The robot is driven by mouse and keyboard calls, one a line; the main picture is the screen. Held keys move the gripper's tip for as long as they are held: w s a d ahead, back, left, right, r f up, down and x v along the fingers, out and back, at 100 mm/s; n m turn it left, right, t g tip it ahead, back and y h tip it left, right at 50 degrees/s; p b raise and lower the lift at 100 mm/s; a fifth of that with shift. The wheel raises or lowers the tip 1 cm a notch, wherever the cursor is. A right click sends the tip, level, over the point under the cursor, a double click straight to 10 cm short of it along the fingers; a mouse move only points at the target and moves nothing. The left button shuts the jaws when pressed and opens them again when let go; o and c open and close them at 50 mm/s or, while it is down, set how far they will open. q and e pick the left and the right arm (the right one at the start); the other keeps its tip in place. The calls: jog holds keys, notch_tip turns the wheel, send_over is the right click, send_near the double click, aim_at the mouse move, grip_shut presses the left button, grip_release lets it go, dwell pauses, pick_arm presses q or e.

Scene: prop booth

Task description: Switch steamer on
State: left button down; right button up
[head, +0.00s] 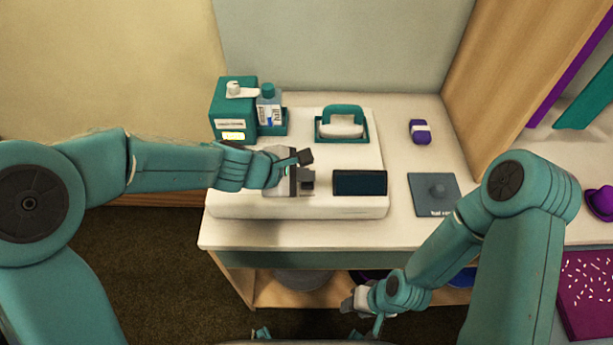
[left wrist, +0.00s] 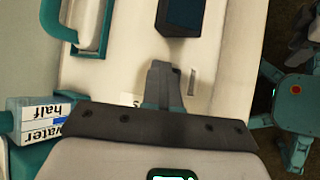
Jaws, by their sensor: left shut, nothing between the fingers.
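The steamer seems to be the pale flat unit (head: 235,201) on the table, though I cannot tell this surely from the teal box (head: 222,104) with a white lever and a lit yellow panel. My left gripper (head: 307,172) is shut and empty over the pale unit, just left of a dark rectangular block (head: 360,183). In the left wrist view its closed fingers (left wrist: 165,72) point at that block (left wrist: 183,16). A small grey slot (left wrist: 192,82) lies beside the fingers. No switch is clearly seen; the gripper may hide it. My right gripper (head: 361,302) is low before the table; its jaws are unclear.
A bottle (head: 268,107) marked "water half" in the left wrist view (left wrist: 30,122) stands by the teal box. A teal-handled tool (head: 342,124) rests behind the gripper.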

aim_at(304, 184)
pick_arm(q)
jog(key=shift+r, duration=0.1)
notch_tip(304, 184, up, 6)
jog(key=p, duration=0.5)
jog(key=shift+p, duration=0.4)
